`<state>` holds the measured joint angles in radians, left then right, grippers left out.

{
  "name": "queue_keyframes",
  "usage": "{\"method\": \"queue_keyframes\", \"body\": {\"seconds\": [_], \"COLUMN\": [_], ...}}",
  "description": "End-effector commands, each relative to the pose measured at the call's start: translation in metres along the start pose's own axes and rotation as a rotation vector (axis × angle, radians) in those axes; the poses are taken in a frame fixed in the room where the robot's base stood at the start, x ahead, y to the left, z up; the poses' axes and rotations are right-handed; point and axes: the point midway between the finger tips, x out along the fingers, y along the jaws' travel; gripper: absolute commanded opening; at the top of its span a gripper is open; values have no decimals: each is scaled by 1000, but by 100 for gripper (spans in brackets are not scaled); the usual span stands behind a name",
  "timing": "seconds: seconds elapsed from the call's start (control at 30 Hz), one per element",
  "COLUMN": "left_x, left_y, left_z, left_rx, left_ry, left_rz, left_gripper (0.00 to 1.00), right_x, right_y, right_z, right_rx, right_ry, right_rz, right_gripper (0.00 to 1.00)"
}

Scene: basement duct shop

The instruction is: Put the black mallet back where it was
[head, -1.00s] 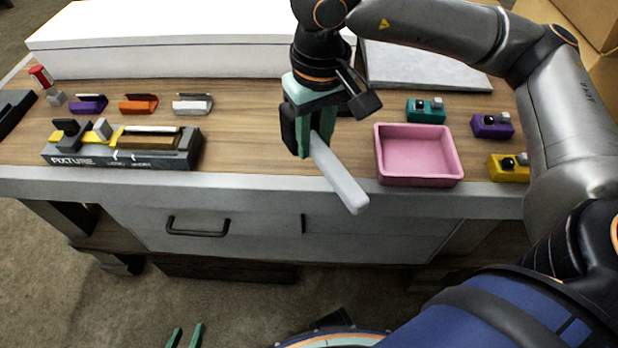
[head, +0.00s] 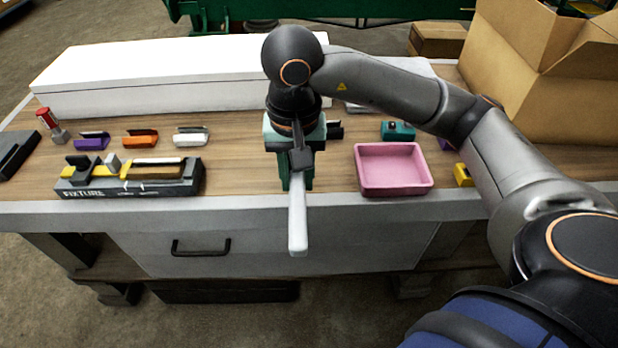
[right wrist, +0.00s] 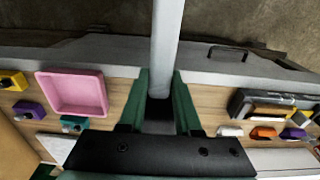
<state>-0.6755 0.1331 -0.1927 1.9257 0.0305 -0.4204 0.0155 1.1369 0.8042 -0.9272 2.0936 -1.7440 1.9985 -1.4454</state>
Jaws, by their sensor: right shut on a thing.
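My right gripper (head: 296,181) is shut on the black mallet, whose pale grey handle (head: 298,228) sticks out toward me past the bench's front edge. In the right wrist view the handle (right wrist: 166,40) runs straight out from between the green fingers (right wrist: 160,88). A dark part shows deep between the fingers there; I cannot tell whether it is the mallet's head. The gripper is over the front middle of the bench, between the fixture (head: 130,178) and the pink tray (head: 362,186). My left gripper is not in view.
Purple, orange and white small parts lie behind the fixture, with a red-topped item (head: 48,124) at the left. A long white box (head: 180,97) stands at the back. Teal (head: 397,131) and yellow (head: 463,175) blocks are near the tray. A cardboard box (head: 540,90) stands at right.

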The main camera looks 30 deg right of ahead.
Motion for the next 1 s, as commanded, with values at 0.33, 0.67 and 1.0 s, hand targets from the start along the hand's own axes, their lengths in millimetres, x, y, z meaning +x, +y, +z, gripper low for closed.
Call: {"method": "queue_keyframes", "body": {"seconds": [0.33,0.67,1.0], "left_x": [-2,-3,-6], "left_y": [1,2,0], "left_z": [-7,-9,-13], "left_rx": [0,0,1], "left_ry": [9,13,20], "left_rz": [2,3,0], "left_gripper": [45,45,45], "right_x": [56,79,111], "right_y": [18,23,23], "right_z": [-62,-79,-79], "right_rx": [1,-2,-4], "right_ry": [-1,1,3], "right_rz": [1,0,-1], "right_gripper": [0,0,0]}}
